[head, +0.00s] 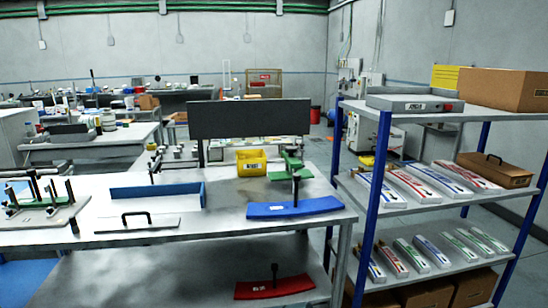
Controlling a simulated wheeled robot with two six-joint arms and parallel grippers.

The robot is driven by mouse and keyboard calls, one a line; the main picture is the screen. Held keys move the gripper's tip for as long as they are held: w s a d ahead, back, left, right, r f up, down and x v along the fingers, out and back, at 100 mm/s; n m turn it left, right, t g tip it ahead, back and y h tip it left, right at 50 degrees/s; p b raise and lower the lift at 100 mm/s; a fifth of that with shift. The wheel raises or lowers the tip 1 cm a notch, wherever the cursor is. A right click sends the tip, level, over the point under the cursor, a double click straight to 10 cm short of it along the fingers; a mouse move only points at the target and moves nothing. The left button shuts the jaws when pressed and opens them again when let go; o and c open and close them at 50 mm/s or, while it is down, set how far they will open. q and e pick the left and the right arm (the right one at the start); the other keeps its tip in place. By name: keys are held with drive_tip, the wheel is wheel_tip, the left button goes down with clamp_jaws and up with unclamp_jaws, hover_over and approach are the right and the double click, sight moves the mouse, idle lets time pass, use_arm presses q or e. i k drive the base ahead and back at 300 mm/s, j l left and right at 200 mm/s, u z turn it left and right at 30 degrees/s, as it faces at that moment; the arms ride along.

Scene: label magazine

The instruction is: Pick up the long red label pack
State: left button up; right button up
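Several long white label packs lie side by side on the middle shelf of the rack at the right. The rightmost long pack (467,177) has red markings. Another long pack (413,185) further left also seems to carry red markings, but its print is too small to be sure. A long pack with blue markings (440,181) lies between them, and another blue-marked one (379,191) is at the left end. Neither of my grippers is in view.
Shorter packs (411,255) lie on the lower shelf of the rack. A cardboard box (494,170) stands close behind the long packs at right. A blue post (376,205) stands at the rack's front left. A workbench (230,212) with a blue curved piece (292,209) is at left.

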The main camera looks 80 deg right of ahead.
sight(483, 187)
drive_tip(key=l+z, duration=0.1)
drive_tip(key=z, duration=0.35)
drive_tip(key=k+l+z, duration=0.1)
drive_tip(key=z, duration=0.3)
drive_tip(key=l+z, duration=0.15)
drive_tip(key=z, duration=0.3)
drive_tip(key=l+z, duration=0.1)
drive_tip(key=z, duration=0.35)
drive_tip(key=l+z, duration=0.15)
drive_tip(key=z, duration=0.25)
